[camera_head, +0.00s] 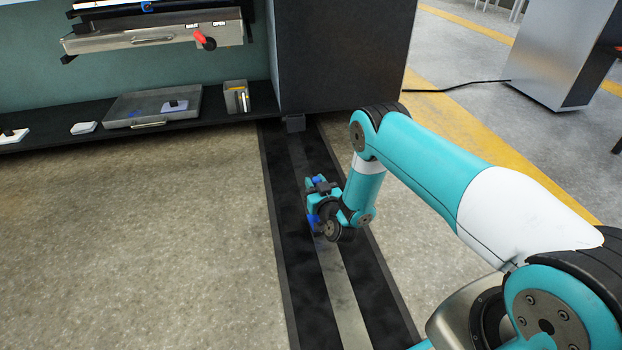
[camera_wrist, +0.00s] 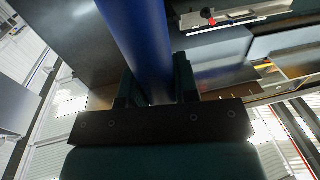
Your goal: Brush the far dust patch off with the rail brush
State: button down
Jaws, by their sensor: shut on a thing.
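My gripper (camera_head: 316,198) is low over the floor rail (camera_head: 346,300), shut on the blue handle of the rail brush (camera_head: 313,221). In the wrist view the thick blue handle (camera_wrist: 143,40) runs between the two dark fingers. The bristle end of the brush is hidden, so I cannot tell whether it touches the rail. The rail has a metal strip between two dark bands. Beyond my gripper the strip looks dull and dark grey, toward the dark cabinet; nearer it is paler. I cannot make out a clear edge of the far dust patch.
A dark cabinet (camera_head: 345,50) stands over the far rail end, with a small block (camera_head: 295,123) at its foot. Left of it a low black shelf (camera_head: 60,138) bears a grey case (camera_head: 135,105) and a small bin (camera_head: 236,97). Open concrete floor lies left of the rail.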

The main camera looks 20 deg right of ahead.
jog(key=shift+d+r+p, duration=0.15)
jog(key=shift+d+p, duration=0.2)
jog(key=shift+p, duration=0.15)
jog(key=shift+s+d+f+p, duration=0.1)
jog(key=shift+s+d+p, duration=0.05)
jog(key=shift+d+p, duration=0.65)
jog(key=shift+s+d+f+p, duration=0.1)
jog(key=shift+s+d+p, duration=0.1)
jog(key=shift+d+p, duration=0.55)
jog(key=shift+s+d+f+p, duration=0.1)
jog(key=shift+s+d+p, duration=0.05)
jog(key=shift+d+p, duration=0.6)
jog(key=shift+d, duration=0.1)
notch_tip(320, 180, up, 8)
jog(key=p, duration=0.7)
jog(key=shift+r, duration=0.15)
jog(key=shift+w, duration=0.1)
